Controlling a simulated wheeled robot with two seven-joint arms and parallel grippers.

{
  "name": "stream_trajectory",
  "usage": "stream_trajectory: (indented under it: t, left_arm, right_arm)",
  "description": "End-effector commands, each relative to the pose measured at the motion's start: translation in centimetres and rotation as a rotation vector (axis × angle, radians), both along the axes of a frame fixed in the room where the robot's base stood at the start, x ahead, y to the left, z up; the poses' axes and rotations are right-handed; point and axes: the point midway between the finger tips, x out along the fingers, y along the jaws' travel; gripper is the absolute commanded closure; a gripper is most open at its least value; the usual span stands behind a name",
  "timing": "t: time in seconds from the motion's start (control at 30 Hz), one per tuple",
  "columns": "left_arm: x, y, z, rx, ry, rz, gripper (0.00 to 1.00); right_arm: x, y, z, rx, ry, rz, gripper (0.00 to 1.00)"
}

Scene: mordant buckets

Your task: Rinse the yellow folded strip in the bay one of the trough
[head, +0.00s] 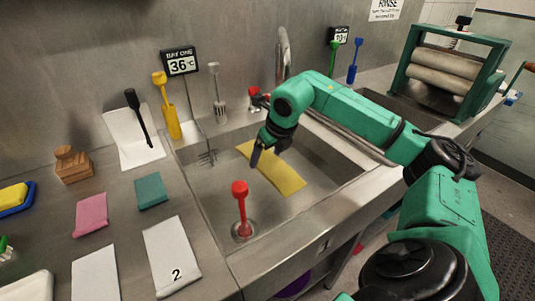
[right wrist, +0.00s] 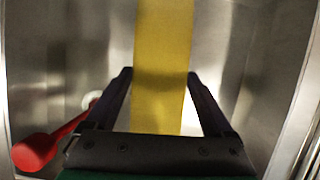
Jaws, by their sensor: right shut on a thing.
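The yellow folded strip (head: 282,172) hangs or lies inside bay one (head: 204,192), the near basin of the trough. It also shows in the right wrist view (right wrist: 162,40), running between the two fingers. My right gripper (head: 256,158) is shut on the strip near its upper left end, low over the basin. I cannot tell how much of the strip touches the basin floor, or whether water covers it. My left gripper is not in view.
A red plunger-like tool (head: 240,207) stands in the basin near the strip; it also shows in the right wrist view (right wrist: 38,150). Pink (head: 91,214) and green (head: 151,190) pieces lie on the left counter. A green-framed roller wringer (head: 452,72) stands at the right.

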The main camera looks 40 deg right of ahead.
Motion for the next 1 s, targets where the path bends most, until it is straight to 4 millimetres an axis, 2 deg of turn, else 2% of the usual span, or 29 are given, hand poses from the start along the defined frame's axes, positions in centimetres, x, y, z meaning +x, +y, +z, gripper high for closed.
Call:
stream_trajectory:
  t: [0.03, 0.5, 0.67, 1.0]
  left_arm:
    - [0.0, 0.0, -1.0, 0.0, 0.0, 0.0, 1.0]
    - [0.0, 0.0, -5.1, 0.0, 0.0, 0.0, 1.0]
    - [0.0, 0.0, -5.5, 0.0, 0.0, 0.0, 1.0]
    - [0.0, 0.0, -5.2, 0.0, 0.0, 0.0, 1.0]
  right_arm:
    - [0.0, 0.0, -1.2, 0.001, 0.0, 0.0, 0.74]
    - [0.4, 0.3, -6.8, 0.001, -0.001, 0.0, 0.74]
    - [0.5, 0.4, -7.5, 0.001, -0.001, 0.0, 0.74]
    - [0.6, 0.5, -7.3, 0.002, -0.001, 0.001, 0.74]
